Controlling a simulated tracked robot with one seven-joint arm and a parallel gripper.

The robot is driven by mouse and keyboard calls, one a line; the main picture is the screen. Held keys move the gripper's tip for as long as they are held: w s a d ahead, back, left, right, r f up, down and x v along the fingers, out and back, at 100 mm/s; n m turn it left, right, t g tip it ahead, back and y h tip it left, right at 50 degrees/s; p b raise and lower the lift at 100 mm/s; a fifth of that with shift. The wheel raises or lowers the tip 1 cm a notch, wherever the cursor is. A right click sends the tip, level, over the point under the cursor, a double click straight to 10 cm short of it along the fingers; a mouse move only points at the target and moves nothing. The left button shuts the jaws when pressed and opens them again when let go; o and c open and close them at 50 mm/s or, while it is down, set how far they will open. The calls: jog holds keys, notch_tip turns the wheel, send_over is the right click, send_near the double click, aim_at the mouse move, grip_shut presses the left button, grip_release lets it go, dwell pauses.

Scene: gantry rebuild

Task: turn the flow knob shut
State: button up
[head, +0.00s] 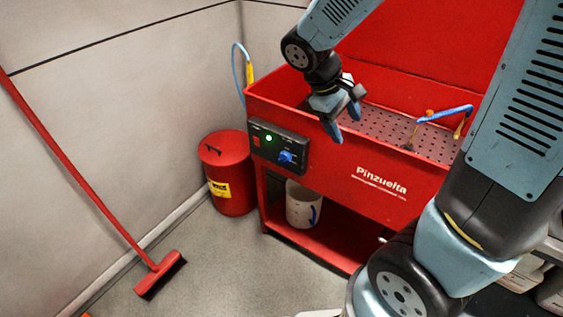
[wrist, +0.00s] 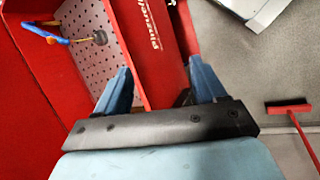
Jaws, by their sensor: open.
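The blue flow knob (head: 286,157) sits on a black control panel (head: 264,150) at the front left of the red parts washer (head: 370,185). The knob does not show in the wrist view.
A red waste bin (head: 228,172) stands left of the washer. A white bucket (head: 300,205) sits on its lower shelf. A red broom (head: 160,275) leans at the left wall. A brush on a blue hose (head: 445,114) lies over the perforated tray (head: 385,130).

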jog(key=w+a+f+n+t+h, duration=0.4)
jog(key=a+f+n+h, duration=0.2)
jog(key=a+f+n, duration=0.45)
jog(key=n+t+y, duration=0.1)
jog(key=n+t, duration=0.9)
jog(key=t, duration=0.1)
send_near(282, 160)
jog(key=shift+y, duration=0.3)
jog(key=x, duration=0.9)
jog(key=shift+d+r, duration=0.15)
jog(key=shift+d, duration=0.15)
jog(key=c, duration=1)
